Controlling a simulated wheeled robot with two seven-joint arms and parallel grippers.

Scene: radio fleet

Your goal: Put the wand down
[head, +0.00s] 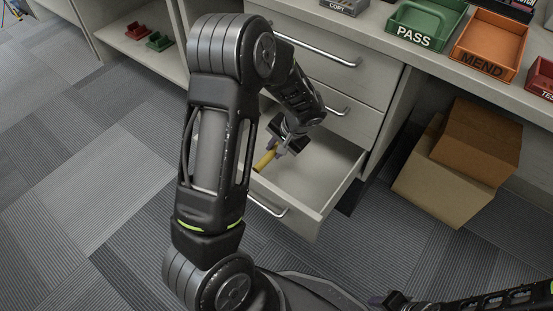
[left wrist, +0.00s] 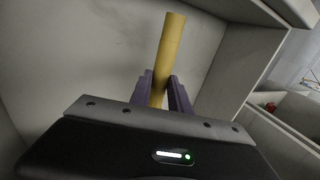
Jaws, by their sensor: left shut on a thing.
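The wand (head: 264,161) is a plain yellow stick. My left gripper (head: 276,153) is shut on it, inside or just above the open bottom drawer (head: 333,180). In the left wrist view the wand (left wrist: 169,45) stands up between the purple fingers (left wrist: 161,90), with grey drawer walls around it. Its lower end is hidden by the gripper there. I cannot tell whether the wand touches the drawer floor. My right gripper (head: 388,300) shows only in part at the bottom edge of the head view, and its fingers are unclear.
Closed drawers (head: 342,82) sit above the open one. The counter holds a green PASS tray (head: 421,41), an orange MEND tray (head: 482,66) and a red tray (head: 541,88). Cardboard boxes (head: 440,188) stand under the counter at right. Red and green items lie on the left shelf (head: 122,38).

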